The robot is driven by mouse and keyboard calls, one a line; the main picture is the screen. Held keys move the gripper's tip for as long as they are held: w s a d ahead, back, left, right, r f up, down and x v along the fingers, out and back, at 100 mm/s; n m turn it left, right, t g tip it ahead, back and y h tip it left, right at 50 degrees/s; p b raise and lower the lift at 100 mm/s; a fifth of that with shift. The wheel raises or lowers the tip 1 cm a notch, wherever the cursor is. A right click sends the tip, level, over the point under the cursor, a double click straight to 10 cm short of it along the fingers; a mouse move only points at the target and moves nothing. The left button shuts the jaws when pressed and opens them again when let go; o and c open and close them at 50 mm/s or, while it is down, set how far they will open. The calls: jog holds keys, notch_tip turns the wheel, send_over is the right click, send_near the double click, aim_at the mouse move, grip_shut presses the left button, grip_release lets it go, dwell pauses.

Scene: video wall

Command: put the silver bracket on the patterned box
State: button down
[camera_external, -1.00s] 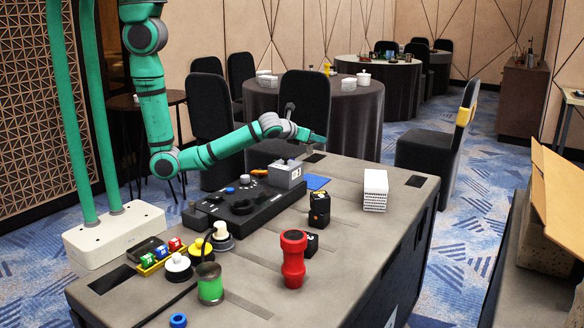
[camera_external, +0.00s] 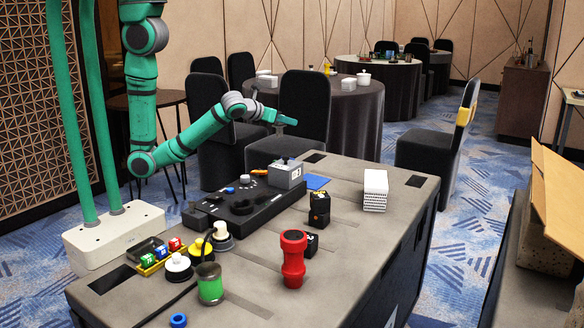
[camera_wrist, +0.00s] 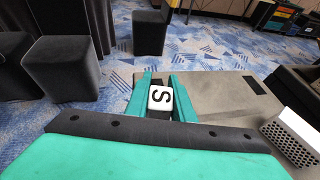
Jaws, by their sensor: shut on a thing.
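My gripper (camera_external: 286,121) is raised above the far left part of the table. In the wrist view its two green fingers (camera_wrist: 160,98) are shut on a small dark block with a white face marked S (camera_wrist: 160,97). I cannot tell whether this is the silver bracket, and I see no clear bracket shape elsewhere. The patterned box (camera_external: 375,190) is white with a perforated side and stands on the right part of the table. It also shows at the lower right of the wrist view (camera_wrist: 294,137), apart from my gripper.
A black panel (camera_external: 250,207) bears a grey box (camera_external: 284,176). Chairs stand beyond the table. The tabletop around the patterned box is clear.

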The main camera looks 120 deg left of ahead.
jog(key=w+d+r+m+t+h, duration=0.1)
jog(key=w+d+r+m+t, duration=0.2)
jog(key=w, duration=0.7)
jog(key=w+d+r+m+t+h, duration=0.1)
jog(key=w+d+r, duration=0.3)
jog(key=w, duration=0.5)
jog(key=w+d+r+m+t+h, duration=0.15)
jog(key=w+d, duration=0.25)
jog(key=w, duration=0.6)
send_over(386, 177)
jog(key=shift+m+t, duration=0.35)
notch_tip(386, 177, down, 10)
jog(key=shift+d+r, duration=0.1)
jog(key=shift+w+f, duration=0.15)
jog(key=shift+f, duration=1.5)
jog(key=c, duration=1.5)
grip_release()
jog(key=shift+f, duration=0.15)
jog(key=shift+c, duration=0.2)
